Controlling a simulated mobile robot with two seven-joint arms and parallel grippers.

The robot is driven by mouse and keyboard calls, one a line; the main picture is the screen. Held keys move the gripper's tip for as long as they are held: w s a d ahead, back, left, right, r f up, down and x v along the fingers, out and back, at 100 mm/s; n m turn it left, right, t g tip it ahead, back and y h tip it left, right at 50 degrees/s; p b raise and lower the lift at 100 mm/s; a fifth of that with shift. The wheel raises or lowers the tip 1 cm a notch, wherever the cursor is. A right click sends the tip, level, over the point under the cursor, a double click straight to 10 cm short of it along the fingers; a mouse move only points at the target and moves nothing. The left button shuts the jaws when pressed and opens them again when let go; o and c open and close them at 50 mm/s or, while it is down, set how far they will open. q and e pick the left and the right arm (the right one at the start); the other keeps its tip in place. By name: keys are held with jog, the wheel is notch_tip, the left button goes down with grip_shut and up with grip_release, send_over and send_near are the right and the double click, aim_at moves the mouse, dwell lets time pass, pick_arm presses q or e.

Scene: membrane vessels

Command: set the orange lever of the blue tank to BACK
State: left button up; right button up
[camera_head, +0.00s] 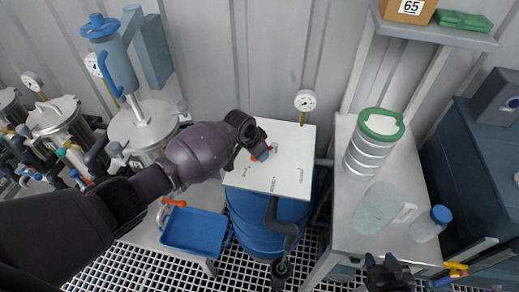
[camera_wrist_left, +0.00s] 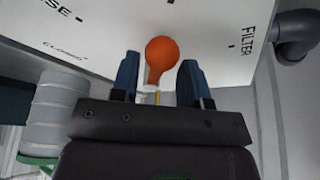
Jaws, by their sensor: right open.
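The blue tank (camera_head: 262,218) stands in the middle of the head view under a white panel (camera_head: 293,160). My left gripper (camera_head: 262,153) is at the panel's left part. In the left wrist view its blue fingers (camera_wrist_left: 160,82) are apart, one on each side of the orange lever (camera_wrist_left: 162,52). The lever's round knob shows just beyond the fingertips; I see no clear contact. Panel marks read "CLOSED", "FILTER" and a partly cut-off "...SE". In the head view the gripper mostly hides the lever. My right gripper (camera_head: 388,272) is open at the bottom edge, away from the tank.
A bench (camera_head: 345,235) on the right carries a green-lidded jar (camera_head: 367,145), a clear jug (camera_head: 378,207) and a blue-capped bottle (camera_head: 430,224). A blue tray (camera_head: 193,231) sits left of the tank. A gauge (camera_head: 305,101) rises behind the panel. Steel vessels (camera_head: 60,118) stand on the left.

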pick_arm(q)
jog(key=shift+w+d+r, duration=0.1)
jog(key=shift+d, duration=0.1)
jog(key=shift+r, duration=0.35)
jog(key=p+v, duration=0.1)
jog(key=v, duration=0.9)
jog(key=shift+a, duration=0.25)
